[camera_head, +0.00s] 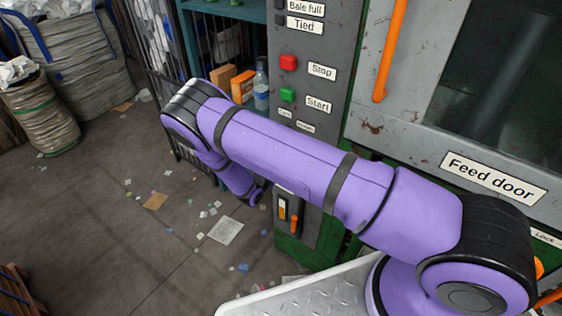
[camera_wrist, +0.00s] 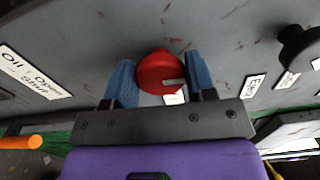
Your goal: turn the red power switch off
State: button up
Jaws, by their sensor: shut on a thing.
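The red power switch (camera_wrist: 160,72) is a round red knob on the grey panel in the wrist view. My gripper (camera_wrist: 161,80) is there with its two blue fingers on the left and right sides of the knob, shut on it. A pale slot or mark shows at the knob's lower right. A small white label just below the knob is mostly hidden. In the head view my purple arm crosses the picture, and neither the switch nor the gripper can be made out there.
In the wrist view, an oil label (camera_wrist: 33,73) is at the left and a black knob (camera_wrist: 299,46) at the right. The head view shows a red stop button (camera_head: 288,62), a green start button (camera_head: 287,95), the feed door's orange handle (camera_head: 390,50) and littered floor at the left.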

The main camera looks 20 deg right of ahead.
jog(key=shift+a+n, duration=0.1)
jog(key=shift+n, duration=0.4)
jog(key=o, duration=0.9)
jog(key=v, duration=1)
jog(key=shift+s+a, duration=0.25)
jog(key=shift+a, duration=0.05)
